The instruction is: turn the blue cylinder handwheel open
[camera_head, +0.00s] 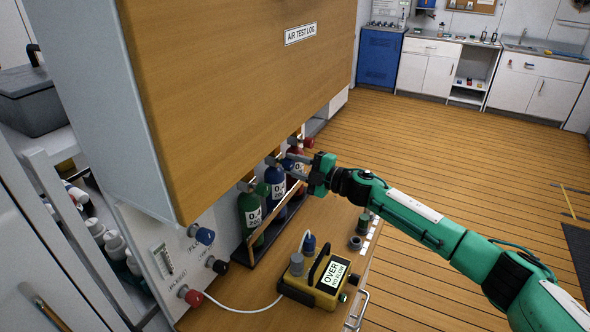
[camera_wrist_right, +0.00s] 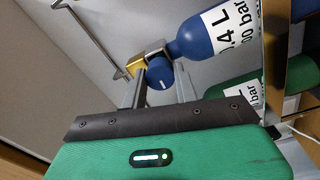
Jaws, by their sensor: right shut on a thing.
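The blue cylinder (camera_head: 275,181) stands between a green and a red one in the rack under the wooden cabinet. In the right wrist view the blue cylinder (camera_wrist_right: 190,42) shows with its brass valve (camera_wrist_right: 136,66) and blue handwheel (camera_wrist_right: 160,73). My right gripper (camera_head: 291,158) reaches in from the right at valve height. In the wrist view its two fingers stand on either side of the blue handwheel, and the gripper is shut on it. In the head view the handwheel is hidden by the gripper and cabinet edge. My left gripper is out of view.
A green cylinder (camera_head: 249,214) and a red cylinder (camera_head: 298,161) flank the blue one closely. The cabinet (camera_head: 240,80) overhangs the valves. A yellow device (camera_head: 312,284) with a white hose sits on the bench. Panel knobs (camera_head: 204,236) are at the left. Floor at right is free.

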